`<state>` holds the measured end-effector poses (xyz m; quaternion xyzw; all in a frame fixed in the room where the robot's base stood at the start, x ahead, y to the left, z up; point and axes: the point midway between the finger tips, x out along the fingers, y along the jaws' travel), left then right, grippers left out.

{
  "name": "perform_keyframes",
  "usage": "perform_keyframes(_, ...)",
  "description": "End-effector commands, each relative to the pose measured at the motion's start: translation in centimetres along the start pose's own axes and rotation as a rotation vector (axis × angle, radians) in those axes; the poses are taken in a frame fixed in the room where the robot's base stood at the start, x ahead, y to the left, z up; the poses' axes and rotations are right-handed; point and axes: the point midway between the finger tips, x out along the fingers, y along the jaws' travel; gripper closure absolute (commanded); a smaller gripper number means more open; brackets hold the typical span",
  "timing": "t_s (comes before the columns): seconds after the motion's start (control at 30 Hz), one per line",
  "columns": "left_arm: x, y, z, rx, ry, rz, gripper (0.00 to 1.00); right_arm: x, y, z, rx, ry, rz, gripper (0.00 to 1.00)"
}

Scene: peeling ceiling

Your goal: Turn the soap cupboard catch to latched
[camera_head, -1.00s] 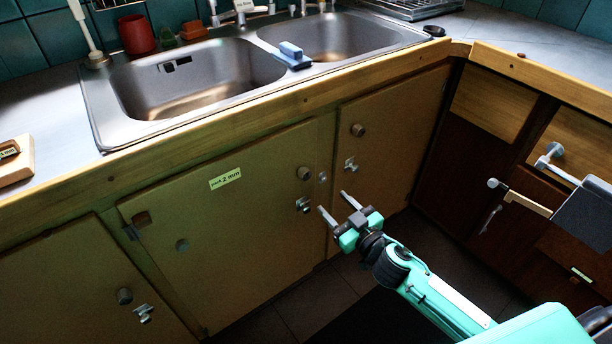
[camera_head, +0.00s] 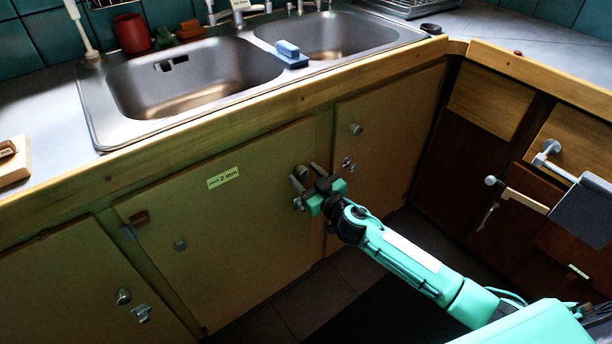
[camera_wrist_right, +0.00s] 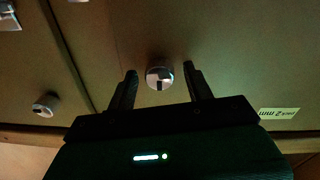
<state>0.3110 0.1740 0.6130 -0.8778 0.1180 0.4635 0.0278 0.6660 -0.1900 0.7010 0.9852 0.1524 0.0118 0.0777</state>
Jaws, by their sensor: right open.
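The labelled middle cupboard door (camera_head: 240,235) has a round knob (camera_head: 302,169) near its upper right corner. A small metal catch (camera_head: 298,204) sits below it, partly hidden by my right gripper. My right gripper (camera_head: 303,172) is open at the knob. In the right wrist view the knob (camera_wrist_right: 160,76) shows between the two fingertips (camera_wrist_right: 160,69); I cannot tell if they touch it. The right door has another catch (camera_head: 348,163), and the left door has one (camera_head: 142,313). No label that I can read says soap. My left gripper is out of view.
The wooden counter edge (camera_head: 225,118) runs above the doors, with a steel double sink (camera_head: 95,115) behind it. A blue sponge or brush (camera_head: 290,52) lies between the basins. Drawers with projecting handles (camera_head: 520,199) stand at the right.

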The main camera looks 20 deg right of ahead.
Motion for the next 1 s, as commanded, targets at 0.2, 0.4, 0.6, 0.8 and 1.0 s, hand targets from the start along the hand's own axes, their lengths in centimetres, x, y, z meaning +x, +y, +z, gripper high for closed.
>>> perform_keyframes(0.2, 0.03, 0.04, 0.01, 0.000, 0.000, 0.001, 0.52, 0.25, -0.04, 0.01, 0.001, 0.000, 0.000, 0.48)
perform_keyframes(0.4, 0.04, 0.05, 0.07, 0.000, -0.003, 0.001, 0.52, 0.23, -0.03, 0.01, 0.000, 0.000, -0.001, 0.64)
perform_keyframes(0.6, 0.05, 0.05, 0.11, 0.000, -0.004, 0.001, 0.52, 0.22, -0.03, 0.01, 0.000, 0.000, -0.001, 0.92)
perform_keyframes(0.8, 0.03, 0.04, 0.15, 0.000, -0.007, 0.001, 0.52, 0.21, -0.03, 0.00, -0.016, 0.001, 0.000, 0.92)
perform_keyframes(1.0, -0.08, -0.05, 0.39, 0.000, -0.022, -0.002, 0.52, 0.21, -0.04, -0.01, -0.093, 0.004, 0.001, 0.92)
